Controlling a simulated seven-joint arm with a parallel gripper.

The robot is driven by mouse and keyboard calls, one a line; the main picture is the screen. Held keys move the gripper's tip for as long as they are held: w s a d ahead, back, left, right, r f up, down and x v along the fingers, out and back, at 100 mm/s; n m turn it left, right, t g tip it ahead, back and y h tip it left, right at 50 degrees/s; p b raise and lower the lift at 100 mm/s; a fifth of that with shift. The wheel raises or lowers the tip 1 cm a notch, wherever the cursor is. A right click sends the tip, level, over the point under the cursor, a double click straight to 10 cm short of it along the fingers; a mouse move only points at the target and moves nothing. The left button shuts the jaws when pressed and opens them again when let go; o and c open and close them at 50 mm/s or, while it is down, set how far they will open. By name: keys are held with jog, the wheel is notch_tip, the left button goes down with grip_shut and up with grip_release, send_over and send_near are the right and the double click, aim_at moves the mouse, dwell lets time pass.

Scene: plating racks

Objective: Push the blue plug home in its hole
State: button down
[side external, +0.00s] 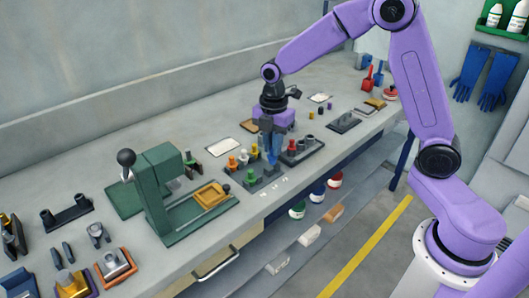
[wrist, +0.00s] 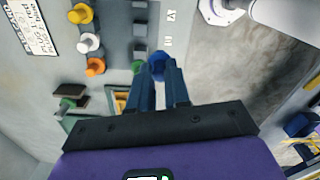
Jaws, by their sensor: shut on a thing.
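The blue plug (wrist: 157,66) is between my fingertips in the wrist view, its round blue end showing just past them. My gripper (wrist: 159,82) is shut on it. In the side view my gripper (side external: 271,157) points down over the grey block (side external: 262,182) near the front of the bench. The fingers are blue too, so I cannot tell plug from fingertips there. The hole under the plug is hidden, and I cannot tell how deep the plug sits. A green plug (side external: 251,175) stands in the block beside it.
Yellow, white and orange pegs (wrist: 88,42) stand close by on the left. A dark rack with pegs (side external: 301,150) is just right of my gripper. A green press (side external: 160,190) stands to the left. The bench's front edge is near.

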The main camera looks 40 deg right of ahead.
jog(key=s+d+r, duration=0.1)
jog(key=s+r, duration=0.5)
jog(key=s, duration=0.4)
jog(key=w+d+f+m, duration=0.2)
jog(key=w+d+m, duration=0.3)
jog(key=w+d, duration=0.9)
jog(key=shift+w+d+f+m, duration=0.2)
jog(key=shift+d+f+m, duration=0.15)
jog(key=shift+d, duration=0.9)
jog(key=shift+f, duration=2.85)
jog(key=shift+f, duration=1.6)
jog(key=shift+r, duration=0.15)
